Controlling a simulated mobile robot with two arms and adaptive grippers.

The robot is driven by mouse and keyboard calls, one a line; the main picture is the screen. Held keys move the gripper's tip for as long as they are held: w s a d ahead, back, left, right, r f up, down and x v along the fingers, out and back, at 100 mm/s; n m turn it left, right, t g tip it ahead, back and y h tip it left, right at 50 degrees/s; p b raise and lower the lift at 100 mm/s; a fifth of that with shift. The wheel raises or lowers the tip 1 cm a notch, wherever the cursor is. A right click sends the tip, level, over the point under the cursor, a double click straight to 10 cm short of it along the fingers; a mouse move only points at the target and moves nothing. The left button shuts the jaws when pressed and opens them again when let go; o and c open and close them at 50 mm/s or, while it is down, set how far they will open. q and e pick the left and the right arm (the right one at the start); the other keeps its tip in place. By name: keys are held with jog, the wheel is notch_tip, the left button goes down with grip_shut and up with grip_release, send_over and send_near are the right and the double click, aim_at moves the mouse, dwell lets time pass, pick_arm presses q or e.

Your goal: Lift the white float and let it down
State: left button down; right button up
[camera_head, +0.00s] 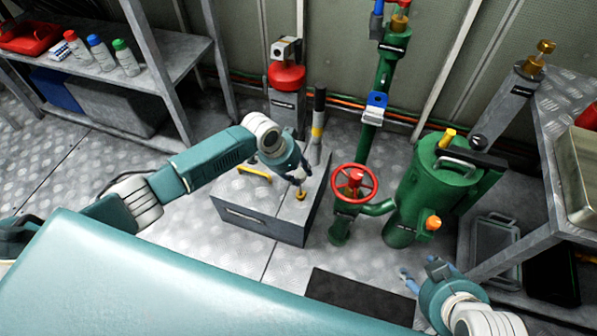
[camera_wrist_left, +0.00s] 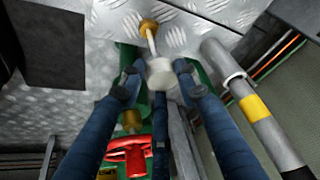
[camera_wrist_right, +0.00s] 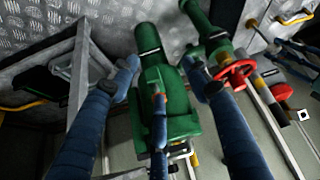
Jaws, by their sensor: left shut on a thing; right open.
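In the left wrist view the white float (camera_wrist_left: 161,74) is a pale round piece on a thin rod that leads to a brass collar (camera_wrist_left: 148,27). My left gripper (camera_wrist_left: 158,82) is shut on the white float, with fingers on both sides of it. In the head view my left gripper (camera_head: 297,181) is over the grey box (camera_head: 257,203), just above the brass collar (camera_head: 300,195); the float itself is mostly hidden by the fingers there. My right gripper (camera_head: 408,279) is open and empty at the lower right, and its spread fingers show in the right wrist view (camera_wrist_right: 160,66).
A red handwheel (camera_head: 354,183) and a green tank (camera_head: 437,190) stand right of the box. A grey post with a yellow band (camera_head: 317,130) rises close behind my left gripper. A shelf with bottles (camera_head: 100,52) is at upper left. A dark mat (camera_head: 358,296) lies in front.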

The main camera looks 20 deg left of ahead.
pick_arm(q)
jog(key=shift+w+r, duration=0.45)
jog(key=shift+r, duration=0.3)
pick_arm(e)
jog(key=s, duration=0.1)
jog(key=s+d+f+g, duration=0.1)
jog(key=s, duration=0.1)
jog(key=s+g, duration=0.1)
jog(key=s, duration=0.1)
jog(key=shift+s+d+f+h, duration=0.2)
jog(key=shift+d+f+h, duration=0.05)
jog(key=shift+f+h, duration=0.1)
pick_arm(q)
jog(key=c, duration=1.3)
grip_release()
jog(key=shift+s+f, duration=0.1)
jog(key=shift+f, duration=0.1)
pick_arm(e)
jog(key=shift+w, duration=0.1)
pick_arm(q)
jog(key=shift+s, duration=0.1)
jog(key=v, duration=1.2)
